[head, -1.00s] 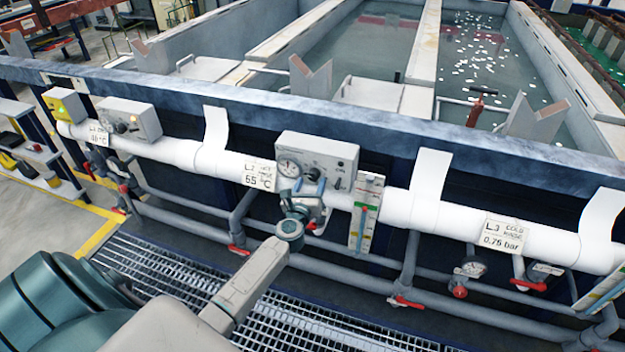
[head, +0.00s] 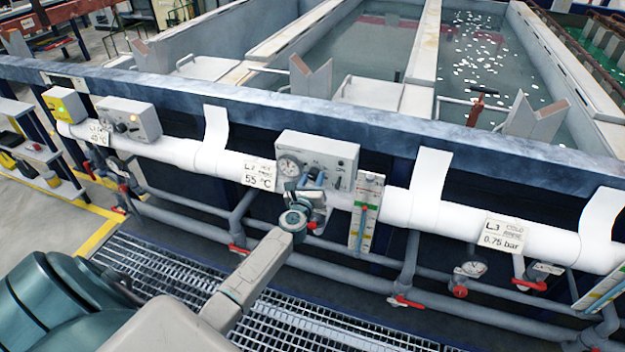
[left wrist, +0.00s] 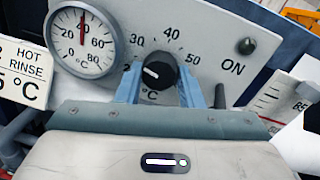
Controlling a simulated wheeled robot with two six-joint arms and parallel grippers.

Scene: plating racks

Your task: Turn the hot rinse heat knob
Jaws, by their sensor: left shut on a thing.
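The grey hot rinse control box (head: 330,152) hangs on the white pipe, above a label (head: 259,174) reading 55 °C. In the left wrist view, the black heat knob (left wrist: 158,71) has a white mark pointing left and slightly up, below the 30 on its scale. My left gripper (head: 312,182) reaches the front of the box; its blue fingers (left wrist: 159,88) are shut on the knob from both sides. The round gauge (left wrist: 82,42) has a red needle pointing about straight up, near 40. Part of the low end of the scale is hidden by a finger. My right gripper is not in view.
An indicator lamp (left wrist: 246,46) marked ON sits right of the scale. A colored vertical gauge strip (head: 366,213) hangs close right of the box. Pipes with red-handled valves (head: 405,301) run below. A similar control box (head: 128,119) is farther left.

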